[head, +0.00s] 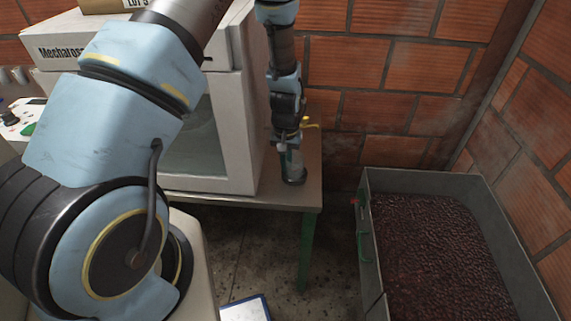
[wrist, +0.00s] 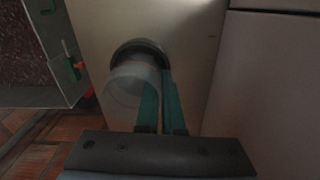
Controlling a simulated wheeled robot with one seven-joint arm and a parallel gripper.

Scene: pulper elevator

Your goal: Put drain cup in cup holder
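The drain cup (wrist: 128,90) is a clear, round cup in the wrist view. My gripper (wrist: 160,78) has two teal fingers close together at the cup's right side, one seen through the clear wall and one outside it, so it looks shut on the wall. A dark round ring, apparently the cup holder (wrist: 140,46), shows just beyond the cup on the table. The cup overlaps it; whether it sits inside I cannot tell. In the head view my gripper (head: 286,150) points down over the dark holder (head: 294,176) near the table's right edge. The cup is hard to make out there.
A white boxy machine (head: 225,130) stands left of my gripper on the table (head: 250,201). A grey metal bin (head: 367,238) of dark red berries stands on the floor to the right. A brick wall (head: 400,70) is behind. A yellow item (head: 310,125) is close to my wrist.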

